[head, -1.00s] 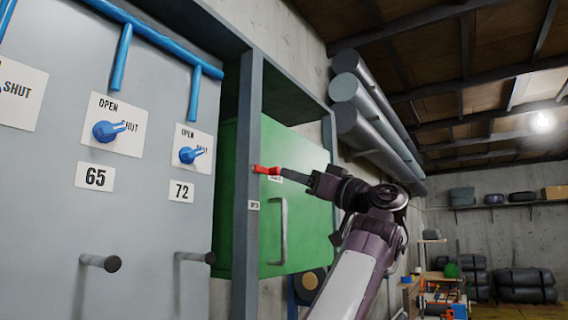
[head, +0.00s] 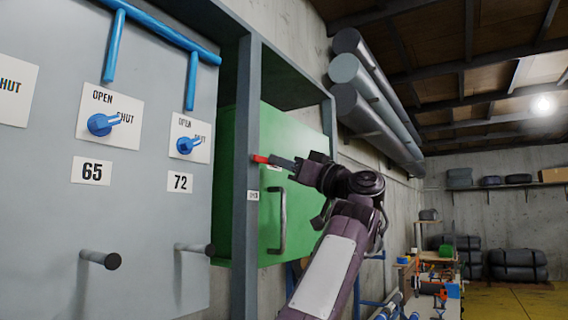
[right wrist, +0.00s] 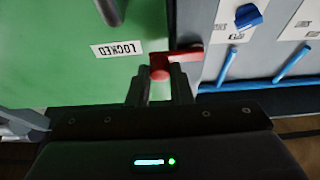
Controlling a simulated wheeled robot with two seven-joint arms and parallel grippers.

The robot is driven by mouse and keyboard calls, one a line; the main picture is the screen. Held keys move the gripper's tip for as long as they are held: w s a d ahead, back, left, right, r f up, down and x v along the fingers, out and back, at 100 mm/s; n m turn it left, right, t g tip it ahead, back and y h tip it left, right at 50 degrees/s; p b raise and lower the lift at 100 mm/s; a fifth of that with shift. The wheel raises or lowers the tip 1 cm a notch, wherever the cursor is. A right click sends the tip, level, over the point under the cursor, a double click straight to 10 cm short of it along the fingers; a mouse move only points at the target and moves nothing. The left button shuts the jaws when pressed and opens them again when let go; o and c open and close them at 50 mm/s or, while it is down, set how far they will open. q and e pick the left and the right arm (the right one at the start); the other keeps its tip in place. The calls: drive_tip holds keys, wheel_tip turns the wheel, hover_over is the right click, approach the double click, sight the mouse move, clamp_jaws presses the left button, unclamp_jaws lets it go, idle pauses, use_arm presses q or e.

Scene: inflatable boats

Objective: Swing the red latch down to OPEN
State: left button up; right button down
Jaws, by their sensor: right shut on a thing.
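The red latch (head: 261,159) lies about level, across the edge between the grey post (head: 245,110) and the green door (head: 296,130). It also shows in the right wrist view (right wrist: 182,54), with a rounded red end between my fingertips. My right gripper (head: 283,163) is at the latch; in the right wrist view its fingers (right wrist: 160,88) are shut on it. A white LOCKED label (right wrist: 116,49) is on the green door, upside down in that view. A small OPEN label (head: 253,196) is on the post below the latch. My left gripper is out of view.
A grey door handle (head: 282,222) stands out from the green door below my gripper. On the left, a grey panel holds blue valve knobs (head: 102,124), blue pipes (head: 192,80) and pegs (head: 195,249). Large rolls (head: 362,100) hang on the wall above right.

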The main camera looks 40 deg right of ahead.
drive_tip(key=a+f+m+g+h+b, duration=0.1)
drive_tip(key=m+h+b, duration=0.1)
drive_tip(key=m, duration=0.5)
drive_tip(key=s+a+f+m+g+h+b, duration=0.1)
drive_tip(key=a+m+h+b, duration=0.1)
drive_tip(key=m, duration=0.6)
drive_tip(key=s+a+f+m+h+b, duration=0.1)
drive_tip(key=m+h+b, duration=0.2)
drive_tip(key=m, duration=0.4)
drive_tip(key=shift+a+f+g+h, duration=0.3)
drive_tip(key=shift+g+h, duration=0.1)
drive_tip(key=shift+h, duration=0.3)
drive_tip(key=shift+m, duration=0.3)
drive_tip(key=c, duration=1.3)
unclamp_jaws()
drive_tip(key=shift+w+a, duration=0.1)
drive_tip(key=shift+w, duration=0.05)
